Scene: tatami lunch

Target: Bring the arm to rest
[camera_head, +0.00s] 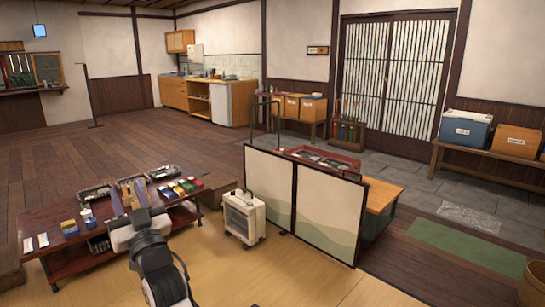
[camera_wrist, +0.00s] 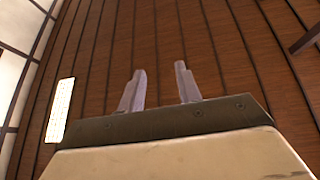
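My gripper (camera_wrist: 160,70) shows in the wrist view with its two pale fingers apart and nothing between them. In the head view my gripper (camera_head: 128,192) is raised at the lower left, in front of the low dark-red table (camera_head: 65,221) from this viewpoint. Its fingers point up and away from the camera. My arm and gripper hide part of the tabletop. The gap between the fingers and the table is hard to judge.
The low table carries trays (camera_head: 95,193), small colored boxes (camera_head: 180,188) and white packets (camera_head: 43,240). A white heater (camera_head: 244,218) stands to its right, beside a folding screen (camera_head: 300,200). The tatami floor (camera_head: 250,280) in front is clear.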

